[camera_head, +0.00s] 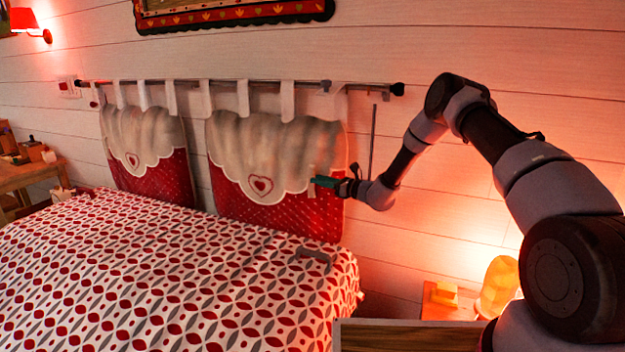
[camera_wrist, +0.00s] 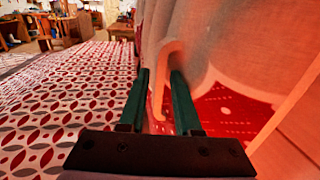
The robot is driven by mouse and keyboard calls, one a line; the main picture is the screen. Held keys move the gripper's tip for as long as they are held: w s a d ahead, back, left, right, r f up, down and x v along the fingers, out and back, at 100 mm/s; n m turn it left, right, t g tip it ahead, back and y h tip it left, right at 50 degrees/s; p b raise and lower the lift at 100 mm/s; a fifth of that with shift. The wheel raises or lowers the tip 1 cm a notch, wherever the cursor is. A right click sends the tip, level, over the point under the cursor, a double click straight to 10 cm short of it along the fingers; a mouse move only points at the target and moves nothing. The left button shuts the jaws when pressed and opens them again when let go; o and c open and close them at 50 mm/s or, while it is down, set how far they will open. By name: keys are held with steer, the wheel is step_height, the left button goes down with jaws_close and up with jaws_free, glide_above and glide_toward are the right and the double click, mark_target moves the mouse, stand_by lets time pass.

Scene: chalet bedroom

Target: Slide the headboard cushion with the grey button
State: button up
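Two headboard cushions, red below with a pale scalloped flap and a heart, hang by white loops from a rail. The right cushion (camera_head: 275,150) is beside my gripper; the left cushion (camera_head: 150,150) hangs apart from it. A small grey piece (camera_head: 325,86) shows on the rail above the right cushion; I cannot tell if it is the grey button. My gripper (camera_head: 322,181) is at the right cushion's right edge. In the wrist view its green fingers (camera_wrist: 160,88) are apart, with a pale upright strip (camera_wrist: 160,80) at the cushion showing between them. I cannot tell whether they touch it.
The rail (camera_head: 230,83) runs along the plank wall. The bed (camera_head: 150,280) with a red and grey patterned cover lies below the cushions, with a grey handle-like thing (camera_head: 313,255) on it. A lit lamp (camera_head: 497,285) stands at the lower right. A thin grey rod (camera_head: 372,140) hangs near my arm.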

steer(key=v, duration=0.6)
steer(key=shift+s+d, duration=0.25)
steer(key=shift+d, duration=0.1)
steer(key=s+d+r+n+g+h, duration=0.15)
steer(key=s+r+n+g, duration=0.25)
steer(key=s+r+n, duration=0.55)
steer(key=s+d+r+n+g+h, duration=0.1)
steer(key=s+r+n+g+h, duration=0.15)
steer(key=s+r, duration=0.8)
steer(key=s+d+r+n+t+h, duration=0.2)
steer(key=s+d+r+n+h, duration=0.2)
steer(key=s+d+r, duration=0.3)
steer(key=s+d+r+n+t+h, duration=0.3)
steer(key=s+d+r+h, duration=0.2)
steer(key=s+d, duration=0.9)
step_height(320, 180, up, 3)
steer(key=shift+s+f+n+h, duration=0.25)
steer(key=shift+s+n+h, duration=0.15)
steer(key=shift+s, duration=0.7)
